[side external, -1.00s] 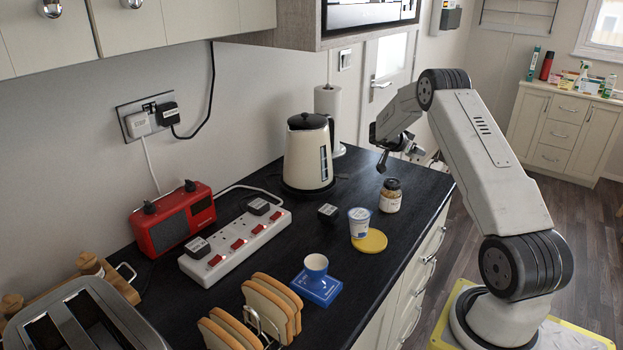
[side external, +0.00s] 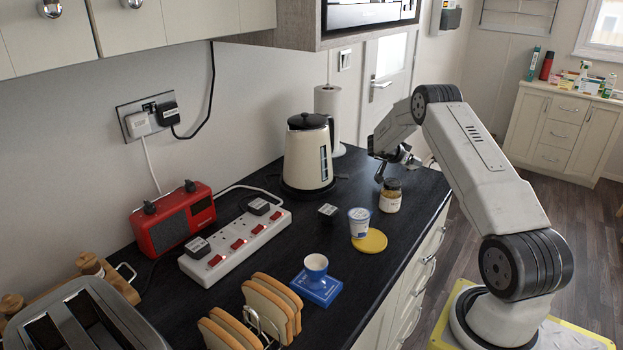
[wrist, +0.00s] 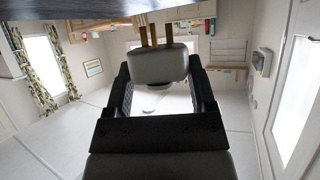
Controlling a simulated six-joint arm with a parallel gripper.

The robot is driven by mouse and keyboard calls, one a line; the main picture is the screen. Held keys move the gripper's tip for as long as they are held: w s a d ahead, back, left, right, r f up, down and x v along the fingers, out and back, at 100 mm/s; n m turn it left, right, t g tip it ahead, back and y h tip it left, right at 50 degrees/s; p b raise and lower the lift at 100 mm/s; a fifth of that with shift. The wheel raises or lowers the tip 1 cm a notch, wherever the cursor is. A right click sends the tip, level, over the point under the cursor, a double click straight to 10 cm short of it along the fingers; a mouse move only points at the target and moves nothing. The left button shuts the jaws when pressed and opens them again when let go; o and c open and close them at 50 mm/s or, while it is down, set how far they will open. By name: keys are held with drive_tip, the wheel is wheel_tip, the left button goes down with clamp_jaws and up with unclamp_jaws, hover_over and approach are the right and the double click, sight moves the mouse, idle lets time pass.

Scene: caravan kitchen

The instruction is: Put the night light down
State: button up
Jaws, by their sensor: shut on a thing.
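The night light (wrist: 160,64) is a small white rounded block with brass-coloured pins, seen in the wrist view. My gripper (wrist: 160,72) is shut on it, one dark finger on each side, and the pins point to the top of the picture. In the side view my gripper (side external: 382,172) is at the far end of the dark worktop (side external: 345,225), just behind the jar and right of the kettle. The night light is too small and hidden to make out there. I cannot tell whether it touches the worktop.
The jar (side external: 390,196) stands close in front of my gripper. The kettle (side external: 306,155), a yogurt pot (side external: 359,222), a yellow disc (side external: 370,241), a black plug-like block (side external: 327,211) and a power strip (side external: 237,243) stand nearby. The worktop's right edge is close.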

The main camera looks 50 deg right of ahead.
drive_tip(key=shift+f, duration=0.6)
drive_tip(key=o, duration=1.2)
drive_tip(key=shift+r, duration=0.5)
drive_tip(key=v, duration=1.2)
drive_tip(key=shift+r, duration=0.15)
drive_tip(key=shift+w, duration=0.1)
